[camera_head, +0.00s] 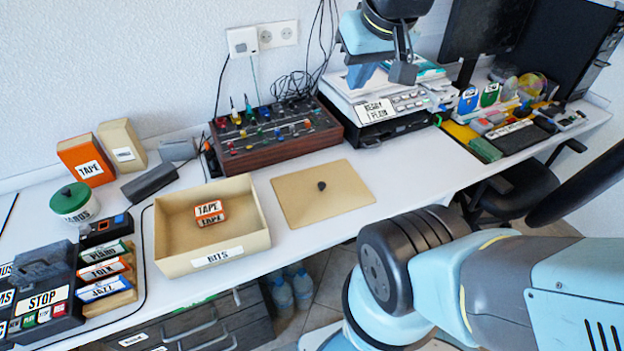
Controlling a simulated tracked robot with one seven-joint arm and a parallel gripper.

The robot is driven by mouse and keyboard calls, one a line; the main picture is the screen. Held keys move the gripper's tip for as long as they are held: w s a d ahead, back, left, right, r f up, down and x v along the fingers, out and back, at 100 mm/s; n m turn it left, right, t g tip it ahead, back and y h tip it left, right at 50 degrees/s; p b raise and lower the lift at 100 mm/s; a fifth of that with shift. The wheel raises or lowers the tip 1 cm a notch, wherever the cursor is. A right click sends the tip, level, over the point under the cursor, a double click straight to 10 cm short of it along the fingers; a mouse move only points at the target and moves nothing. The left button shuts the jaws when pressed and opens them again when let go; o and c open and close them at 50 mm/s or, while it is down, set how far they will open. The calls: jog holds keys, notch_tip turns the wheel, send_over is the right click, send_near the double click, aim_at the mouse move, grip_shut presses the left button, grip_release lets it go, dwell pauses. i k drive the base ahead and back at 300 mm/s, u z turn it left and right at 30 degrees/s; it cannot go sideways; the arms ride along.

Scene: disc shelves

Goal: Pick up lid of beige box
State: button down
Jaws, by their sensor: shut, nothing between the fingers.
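The beige box (180,262), labelled BITS, stands open at the front of the white desk. A small orange TAPE box (209,213) lies inside it. The flat beige lid (300,205) with a small black knob (321,186) lies on the desk to the right of the box, apart from it. My gripper (403,72) is at the top, over the label printer area, up and to the right of the lid. It is shut and empty, and not touching the lid.
A mixer with colored knobs (265,143) stands behind the lid. A printer (375,120) is at the back right. A round green-lidded tin (74,201) and labelled cassettes (105,270) are at the left. The desk (425,170) right of the lid is clear.

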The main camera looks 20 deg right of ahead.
aim_at(308, 196)
jog(key=u, duration=1.2)
jog(key=k, duration=0.5)
jog(key=z, duration=0.45)
